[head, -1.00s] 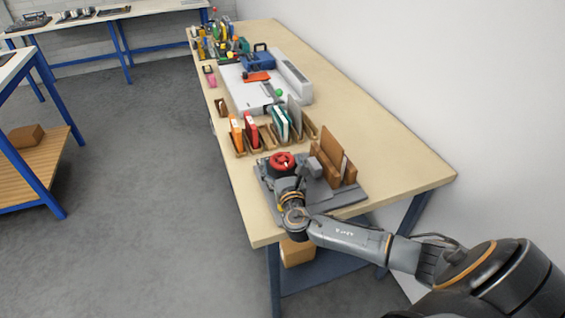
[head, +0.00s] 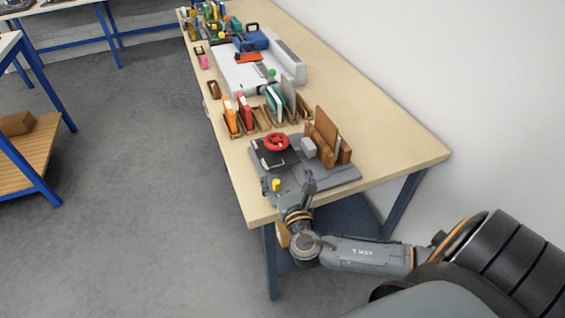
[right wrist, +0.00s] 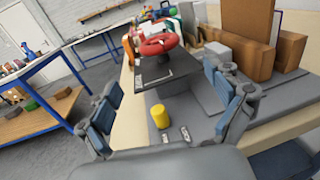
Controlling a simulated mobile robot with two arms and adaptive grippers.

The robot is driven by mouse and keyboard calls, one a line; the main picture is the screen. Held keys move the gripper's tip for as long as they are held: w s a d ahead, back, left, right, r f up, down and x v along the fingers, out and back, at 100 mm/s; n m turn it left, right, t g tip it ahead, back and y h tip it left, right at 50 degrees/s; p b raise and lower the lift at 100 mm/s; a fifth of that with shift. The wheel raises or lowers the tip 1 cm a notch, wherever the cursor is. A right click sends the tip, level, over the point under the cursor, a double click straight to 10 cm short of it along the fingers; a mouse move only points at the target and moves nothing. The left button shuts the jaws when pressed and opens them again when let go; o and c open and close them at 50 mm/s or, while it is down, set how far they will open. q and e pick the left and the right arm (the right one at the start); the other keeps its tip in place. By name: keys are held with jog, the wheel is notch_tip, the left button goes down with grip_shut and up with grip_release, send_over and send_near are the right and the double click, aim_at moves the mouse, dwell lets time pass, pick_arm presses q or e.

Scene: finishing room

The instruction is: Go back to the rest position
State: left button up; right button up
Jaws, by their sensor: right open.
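My right gripper (head: 288,184) is open and empty at the near end of the wooden workbench (head: 395,150). In the right wrist view its two blue-padded fingers (right wrist: 172,108) stand wide apart. Between and beyond them are a grey machine base (head: 335,176), a small yellow knob (head: 276,185) and a black plate with a red ring-shaped handwheel (head: 276,142). The yellow knob also shows in the right wrist view (right wrist: 160,116), apart from both fingers. My left gripper is not in view.
Brown wooden blocks (head: 327,140) stand on the machine base. Behind are wooden holders with orange and red folders (head: 245,110), a white machine (head: 240,75) and a blue case (head: 252,40). A blue-legged shelf table (head: 30,155) stands at left. Grey floor (head: 140,200) between is clear.

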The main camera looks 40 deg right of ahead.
jog(key=shift+s, duration=0.15)
dwell(0.4)
jog(key=s+a+f+m+g+y, duration=0.1)
jog(key=s+a+f+m+g, duration=0.1)
jog(key=s+f+m+g, duration=0.5)
jog(key=s+a+f+m+g, duration=0.15)
jog(key=s+m, duration=0.35)
jog(key=m, duration=0.6)
jog(key=s+a+m+g+y, duration=0.55)
jog(key=s+a+m, duration=0.35)
jog(key=s+m, duration=0.3)
jog(key=s+a+f+x, duration=0.1)
jog(key=s+x, duration=0.2)
jog(key=x, duration=0.9)
jog(key=s+x, duration=0.2)
jog(key=x, duration=1)
jog(key=s+d+f+n+g, duration=0.1)
jog(key=s+d+f, duration=0.2)
jog(key=s+f, duration=1.4)
jog(key=shift+s+f+g, duration=0.3)
jog(key=shift+s+f, duration=0.05)
jog(key=shift+s, duration=0.15)
jog(key=shift+d+y, duration=0.1)
jog(key=shift+y, duration=0.15)
